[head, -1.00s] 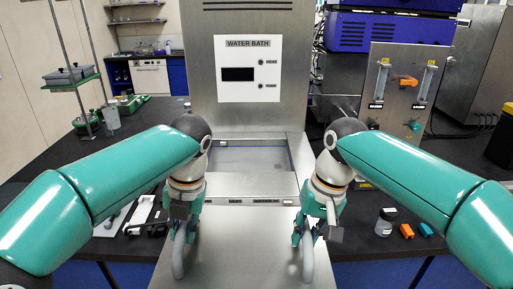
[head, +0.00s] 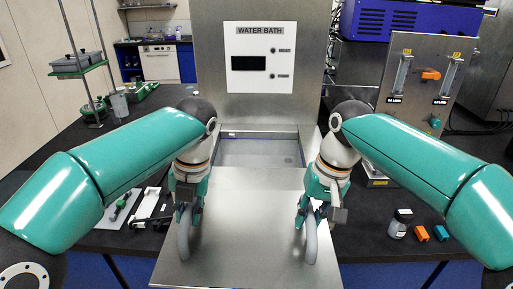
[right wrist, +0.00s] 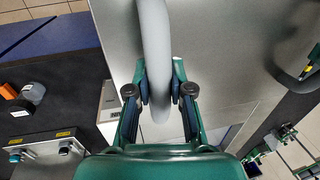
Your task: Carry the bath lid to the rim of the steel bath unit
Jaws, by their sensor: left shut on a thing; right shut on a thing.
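The bath lid (head: 247,235) is a flat steel plate with two grey loop handles. My left gripper (head: 186,212) is shut on its left handle (head: 184,240). My right gripper (head: 308,208) is shut on its right handle (head: 311,242). The right wrist view shows the right handle (right wrist: 155,50) between my right fingers (right wrist: 160,92), with the lid (right wrist: 225,45) beyond. The steel bath unit (head: 212,75) stands ahead with a WATER BATH panel. Its recessed opening (head: 258,152) is visible past the lid's far edge. The lid hides the unit's front rim; contact cannot be told.
A flowmeter panel (head: 420,85) stands right of the bath. A small jar (head: 400,224) and orange and blue blocks (head: 421,233) lie on the right bench. Tools on a tray (head: 120,208) lie left. A stand with a green shelf (head: 80,68) is at the back left.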

